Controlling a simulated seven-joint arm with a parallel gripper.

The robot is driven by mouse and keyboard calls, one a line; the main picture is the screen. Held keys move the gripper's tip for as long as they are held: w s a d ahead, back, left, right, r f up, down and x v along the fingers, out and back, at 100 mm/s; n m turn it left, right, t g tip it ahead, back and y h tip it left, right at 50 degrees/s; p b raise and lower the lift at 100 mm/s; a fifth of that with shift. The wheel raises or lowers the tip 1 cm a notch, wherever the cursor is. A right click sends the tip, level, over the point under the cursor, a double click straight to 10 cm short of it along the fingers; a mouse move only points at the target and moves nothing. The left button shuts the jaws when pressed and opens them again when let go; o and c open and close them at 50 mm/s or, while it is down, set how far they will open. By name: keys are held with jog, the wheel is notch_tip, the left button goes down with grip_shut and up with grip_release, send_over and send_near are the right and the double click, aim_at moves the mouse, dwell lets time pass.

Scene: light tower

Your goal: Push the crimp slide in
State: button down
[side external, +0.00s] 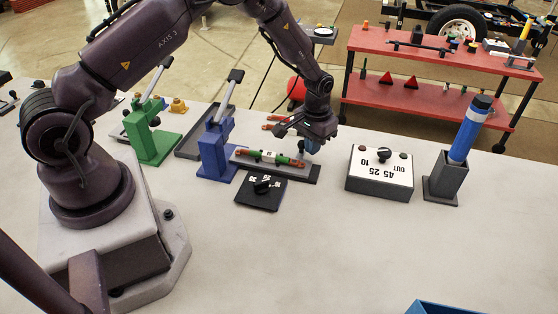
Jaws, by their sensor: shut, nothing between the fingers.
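The blue crimp press (217,155) with a raised lever stands left of the middle of the table. A dark flat slide (312,172) sticks out from its right side. A green workpiece with red ends and a white label (268,157) lies along the slide. My gripper (308,150) points down by the far right end of the slide, its fingers shut and empty. At this size I cannot tell whether the fingers touch the slide. Any part of the slide inside the press is hidden.
A green lever press (152,140) and a grey tray (190,146) stand to the left. A black dial plate (262,193) lies in front of the slide. A white-topped dial box (380,170) and a holder with a blue cylinder (443,182) stand right. The front table is mostly clear.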

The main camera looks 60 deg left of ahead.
jog(key=shift+s+a, duration=1.95)
jog(key=shift+a, duration=0.05)
dwell(0.3)
jog(key=shift+w+d+r, duration=0.3)
jog(key=shift+r, duration=0.25)
jog(key=shift+w+d+r, duration=0.3)
jog(key=shift+r, duration=2.7)
